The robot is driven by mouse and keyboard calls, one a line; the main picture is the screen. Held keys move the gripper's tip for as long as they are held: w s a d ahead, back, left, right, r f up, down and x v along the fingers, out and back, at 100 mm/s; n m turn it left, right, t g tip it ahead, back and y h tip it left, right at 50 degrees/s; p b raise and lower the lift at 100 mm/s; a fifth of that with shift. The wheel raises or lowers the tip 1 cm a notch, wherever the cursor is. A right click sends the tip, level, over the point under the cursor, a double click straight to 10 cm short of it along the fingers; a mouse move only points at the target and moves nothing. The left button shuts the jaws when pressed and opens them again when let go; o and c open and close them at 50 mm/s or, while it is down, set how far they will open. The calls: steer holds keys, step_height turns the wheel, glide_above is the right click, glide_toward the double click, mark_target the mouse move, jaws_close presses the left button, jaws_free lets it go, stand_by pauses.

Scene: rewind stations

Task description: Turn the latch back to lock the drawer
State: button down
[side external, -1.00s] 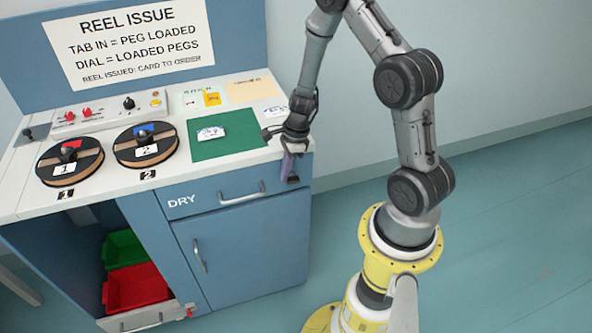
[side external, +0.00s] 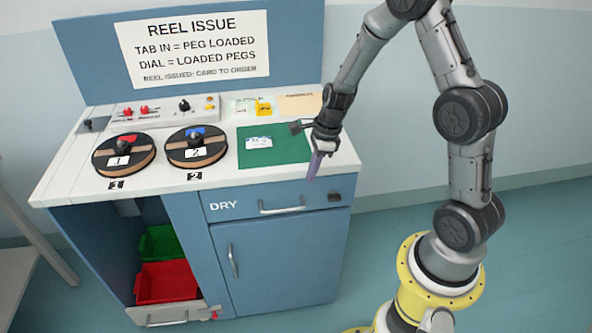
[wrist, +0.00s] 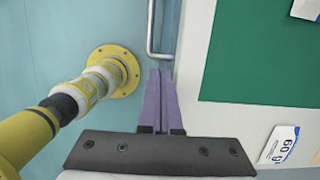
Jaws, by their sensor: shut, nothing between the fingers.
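The drawer marked DRY (side external: 240,206) is flush in the blue cabinet and looks shut. Its bar handle (side external: 282,207) also shows in the wrist view (wrist: 152,35). A small dark latch (side external: 334,197) sits at the right end of the drawer front; its exact turn is too small to read. My gripper (side external: 312,177) has purple fingers, pressed together and empty in the wrist view (wrist: 159,72). It hangs by the counter's front edge, up and left of the latch and apart from it. The latch cannot be made out in the wrist view.
Two reels, 1 (side external: 124,154) and 2 (side external: 197,147), sit on the white counter left of a green mat (side external: 285,150) holding a card. Below are green (side external: 160,242) and red (side external: 168,282) bins, with a small red part (side external: 214,313) low down.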

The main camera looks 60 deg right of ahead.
steer(key=w+a, duration=0.1)
steer(key=w+a+r, duration=0.1)
steer(key=w+a, duration=0.1)
steer(key=shift+r, duration=0.2)
steer(key=shift+s+a, duration=0.15)
steer(key=shift+s, duration=0.15)
step_height(320, 180, up, 5)
steer(key=g+h, duration=0.1)
glide_above(332, 198)
steer(key=s, duration=0.1)
steer(key=f, duration=1.3)
steer(key=shift+w+f, duration=0.25)
steer(key=shift+w, duration=0.15)
